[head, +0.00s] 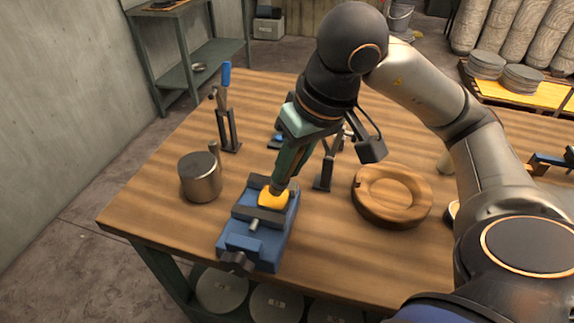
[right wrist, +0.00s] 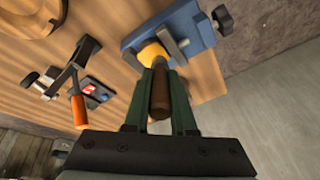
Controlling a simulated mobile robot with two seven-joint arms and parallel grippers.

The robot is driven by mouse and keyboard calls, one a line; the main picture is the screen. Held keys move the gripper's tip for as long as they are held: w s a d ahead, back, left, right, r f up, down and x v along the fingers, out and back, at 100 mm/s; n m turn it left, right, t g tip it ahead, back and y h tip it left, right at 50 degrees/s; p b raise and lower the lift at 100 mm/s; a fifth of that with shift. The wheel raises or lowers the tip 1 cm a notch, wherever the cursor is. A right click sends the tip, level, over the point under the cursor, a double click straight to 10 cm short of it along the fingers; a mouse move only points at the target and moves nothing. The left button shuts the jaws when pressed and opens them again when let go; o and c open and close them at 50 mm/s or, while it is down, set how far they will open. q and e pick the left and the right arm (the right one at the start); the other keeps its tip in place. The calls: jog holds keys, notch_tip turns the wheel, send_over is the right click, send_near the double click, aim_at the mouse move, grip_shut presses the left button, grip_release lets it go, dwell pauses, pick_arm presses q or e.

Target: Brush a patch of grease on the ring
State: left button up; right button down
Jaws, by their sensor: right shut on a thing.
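A blue vise (head: 255,243) stands near the front left of the table; it also shows in the right wrist view (right wrist: 190,28). A yellow-orange piece (head: 270,200), likely the ring, sits at its jaws and shows in the right wrist view (right wrist: 152,52). My right gripper (head: 284,178) points down just above it, shut on a brush with a dark brown handle (right wrist: 160,92). The brush's lower end meets the yellow piece in the picture; its bristles are hidden, and I cannot tell whether they touch. No grease patch can be made out. My left gripper is not in view.
A metal pot (head: 201,178) stands left of the vise, with a blue-handled tool on a stand (head: 228,120) behind it. A round wooden dish (head: 392,208) lies to the right. A dark stand (head: 325,172) is behind the vise. The table's front edge is close to the vise.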

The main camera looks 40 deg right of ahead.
jog(key=shift+d+r+p, duration=0.1)
jog(key=shift+r+p, duration=0.45)
jog(key=shift+r, duration=0.4)
jog(key=shift+r+p, duration=0.3)
jog(key=shift+r, duration=0.5)
jog(key=shift+r+p, duration=0.55)
jog(key=shift+p, duration=0.1)
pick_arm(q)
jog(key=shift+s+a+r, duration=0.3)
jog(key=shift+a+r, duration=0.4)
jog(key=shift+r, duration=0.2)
